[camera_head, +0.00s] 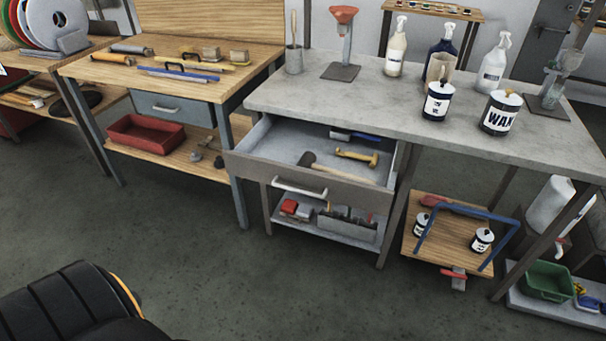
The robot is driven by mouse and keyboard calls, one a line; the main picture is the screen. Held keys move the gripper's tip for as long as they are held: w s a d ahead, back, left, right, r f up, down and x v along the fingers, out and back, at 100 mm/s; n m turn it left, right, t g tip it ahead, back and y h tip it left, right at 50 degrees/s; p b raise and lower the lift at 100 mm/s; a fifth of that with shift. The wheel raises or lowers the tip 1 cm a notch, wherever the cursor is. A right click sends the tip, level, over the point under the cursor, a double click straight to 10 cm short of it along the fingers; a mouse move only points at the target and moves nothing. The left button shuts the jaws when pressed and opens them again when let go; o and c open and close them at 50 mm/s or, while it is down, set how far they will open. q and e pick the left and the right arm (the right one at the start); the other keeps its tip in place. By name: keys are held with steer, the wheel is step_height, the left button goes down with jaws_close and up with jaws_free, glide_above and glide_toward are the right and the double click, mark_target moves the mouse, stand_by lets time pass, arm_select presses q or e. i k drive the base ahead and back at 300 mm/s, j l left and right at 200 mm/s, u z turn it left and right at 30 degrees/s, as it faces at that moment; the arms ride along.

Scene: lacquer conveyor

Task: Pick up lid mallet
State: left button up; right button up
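A mallet (309,161) with a dark head and a light wooden handle lies in the open drawer (272,141) under the grey worktop. Its head points to the left and its handle runs right toward the drawer front. Beside it, farther back in the drawer, lie a yellow-handled tool (357,156) and a blue-handled brush (355,135). Neither of my grippers shows in the head view. A black rounded part of my own body fills the lower left corner.
The grey worktop (330,98) overhangs the back of the drawer. On it stand spray bottles (493,68), labelled cans (500,113) and a red funnel on a stand (343,40). A wooden workbench (120,70) is at left. The floor before the drawer is clear.

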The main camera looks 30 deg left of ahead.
mark_target(308, 160)
steer(key=j+u, duration=0.1)
steer(key=u, duration=0.25)
steer(key=i+j+u, duration=0.1)
steer(key=u, duration=0.3)
